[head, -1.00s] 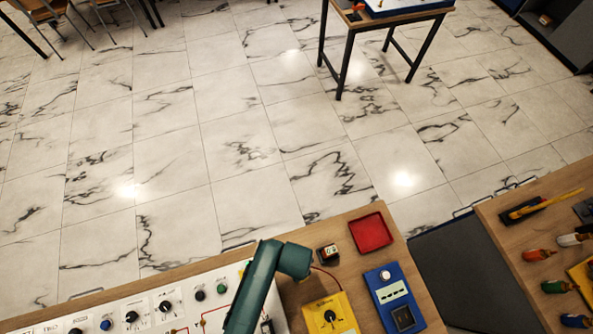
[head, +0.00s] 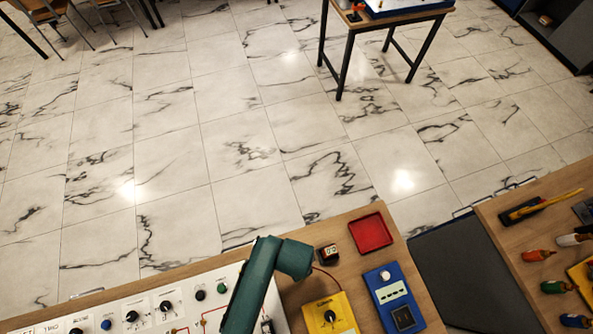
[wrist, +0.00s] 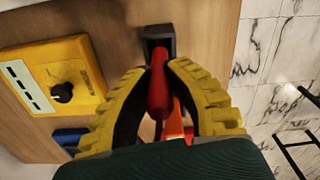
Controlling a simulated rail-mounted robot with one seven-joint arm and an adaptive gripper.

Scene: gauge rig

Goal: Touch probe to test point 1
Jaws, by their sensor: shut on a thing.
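In the wrist view my gripper (wrist: 158,72), with yellow ribbed fingers, is shut on a red probe (wrist: 158,92). The probe's far end is at a black holder (wrist: 158,36) on the wooden bench; I cannot tell whether it is inside or just in front of it. In the head view my green arm covers part of the white panel (head: 187,308) with knobs and red lines. My gripper is out of that view. I cannot make out test point 1.
A yellow meter box with a dial (wrist: 62,93) lies left of my gripper in the wrist view. In the head view a red tray (head: 370,233), a blue device (head: 395,292) and a yellow box (head: 328,312) sit on the bench. A tool bench (head: 500,240) stands at the right.

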